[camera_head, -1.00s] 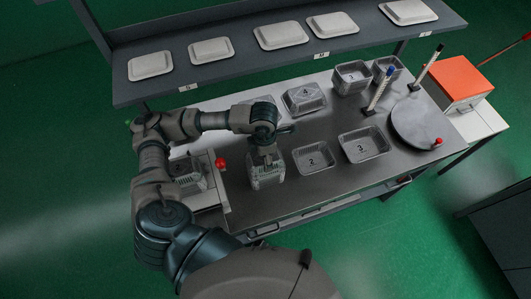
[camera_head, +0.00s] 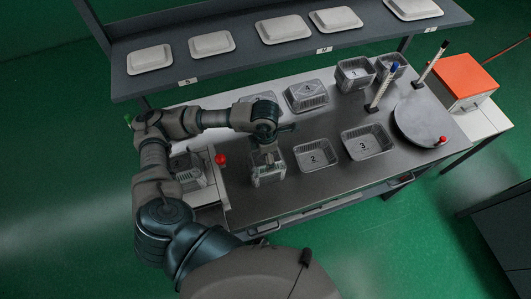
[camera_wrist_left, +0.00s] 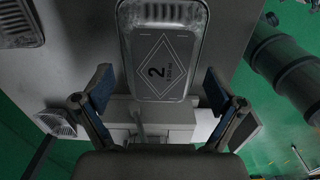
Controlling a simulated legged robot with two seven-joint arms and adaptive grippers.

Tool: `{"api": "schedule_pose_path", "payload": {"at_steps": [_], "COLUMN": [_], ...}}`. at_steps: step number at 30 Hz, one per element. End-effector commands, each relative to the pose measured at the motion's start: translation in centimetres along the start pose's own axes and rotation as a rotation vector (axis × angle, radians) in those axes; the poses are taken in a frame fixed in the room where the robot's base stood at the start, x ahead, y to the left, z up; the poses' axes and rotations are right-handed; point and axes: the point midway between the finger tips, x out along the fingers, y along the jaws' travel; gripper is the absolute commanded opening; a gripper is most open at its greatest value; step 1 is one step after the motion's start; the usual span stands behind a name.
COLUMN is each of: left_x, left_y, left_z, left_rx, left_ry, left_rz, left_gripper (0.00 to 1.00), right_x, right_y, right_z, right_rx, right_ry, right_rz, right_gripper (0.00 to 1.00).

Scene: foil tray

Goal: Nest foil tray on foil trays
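In the head view my left gripper (camera_head: 268,160) points down at a foil tray (camera_head: 268,181) at the left front of the steel bench and partly hides it. In the left wrist view my two fingers (camera_wrist_left: 157,85) stand apart, and a foil tray labelled 2 (camera_wrist_left: 158,62) shows between and beyond them. I cannot tell whether this is the tray under the gripper. In the head view, tray 2 (camera_head: 315,147) and tray 3 (camera_head: 367,139) lie open to the right. Tray 4 (camera_head: 306,96) and tray 1 (camera_head: 355,72) are behind. My right gripper is not in view.
A shelf (camera_head: 370,40) with pale lidded trays runs along the back. Two upright rods (camera_head: 379,92), a round plate (camera_head: 419,123) and an orange box (camera_head: 463,76) are at right. A red knob (camera_head: 220,159) is left of the gripper. Bare steel lies in front.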

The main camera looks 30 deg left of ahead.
Motion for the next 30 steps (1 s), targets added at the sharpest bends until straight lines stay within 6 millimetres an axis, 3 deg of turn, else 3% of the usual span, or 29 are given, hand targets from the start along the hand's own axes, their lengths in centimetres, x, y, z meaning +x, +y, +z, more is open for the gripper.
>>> {"api": "schedule_pose_path", "payload": {"at_steps": [11,21,30], "left_x": [-0.5,-6.0,-7.4], "left_y": [0.0,0.1,0.1], "left_z": [0.0,0.1,0.0], "left_rx": [0.000,0.000,0.000], "left_ry": [-0.001,-0.002,0.001], "left_rz": [0.000,0.000,-0.001], "left_gripper": [1.00,1.00,1.00], "right_x": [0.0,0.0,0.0], "right_y": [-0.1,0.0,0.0], "right_z": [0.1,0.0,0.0], "right_rx": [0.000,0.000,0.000], "right_ry": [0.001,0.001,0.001], "right_rz": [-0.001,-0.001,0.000], "right_gripper": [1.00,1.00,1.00]}}
